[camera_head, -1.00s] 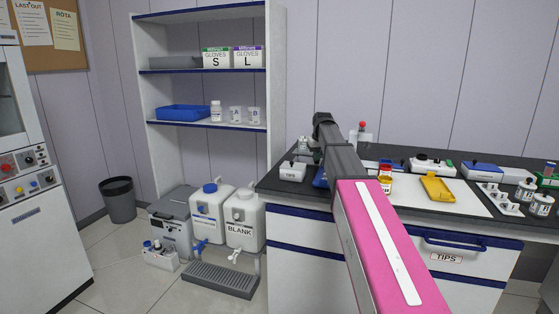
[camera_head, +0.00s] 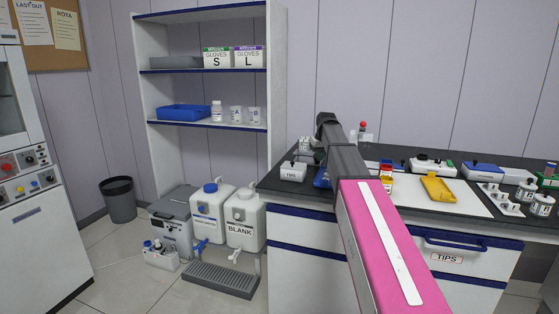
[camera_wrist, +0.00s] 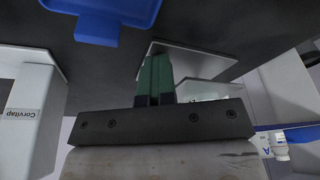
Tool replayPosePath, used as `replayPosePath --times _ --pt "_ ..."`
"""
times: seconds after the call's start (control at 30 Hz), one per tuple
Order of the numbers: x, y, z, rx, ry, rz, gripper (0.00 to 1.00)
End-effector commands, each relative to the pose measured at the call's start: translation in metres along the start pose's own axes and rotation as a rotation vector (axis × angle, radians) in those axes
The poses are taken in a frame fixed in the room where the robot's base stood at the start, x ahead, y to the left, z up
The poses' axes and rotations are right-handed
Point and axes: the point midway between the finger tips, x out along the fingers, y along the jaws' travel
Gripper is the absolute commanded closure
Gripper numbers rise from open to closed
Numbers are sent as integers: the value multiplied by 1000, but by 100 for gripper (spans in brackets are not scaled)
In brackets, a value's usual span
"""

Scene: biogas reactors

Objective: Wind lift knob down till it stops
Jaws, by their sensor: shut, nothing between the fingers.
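My gripper (camera_wrist: 155,78) shows in the wrist view as two dark green fingers, closed together with nothing between them. The fingertips are at a pale flat plate (camera_wrist: 198,60) beside the dark bench surface; I cannot tell whether they touch it. I cannot make out the lift knob in either view. In the head view my arm reaches over the bench (camera_head: 470,158) and hides my gripper and part of the bench behind it.
A white Corvitap unit (camera_wrist: 30,115) stands at left in the wrist view, with a blue tray (camera_wrist: 110,12) above. In the head view, a small white box (camera_head: 292,171), a yellow tray (camera_head: 438,190) and a red-topped item (camera_head: 363,128) stand near my arm.

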Motion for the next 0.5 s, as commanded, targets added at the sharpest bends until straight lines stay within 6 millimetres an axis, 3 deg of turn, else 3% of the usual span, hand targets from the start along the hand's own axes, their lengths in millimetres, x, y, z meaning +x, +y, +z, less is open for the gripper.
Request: replayPosePath --times 0.03,0.5 --pt "8 12 5 13 -21 23 100" --pt "9 18 0 10 -17 24 100"
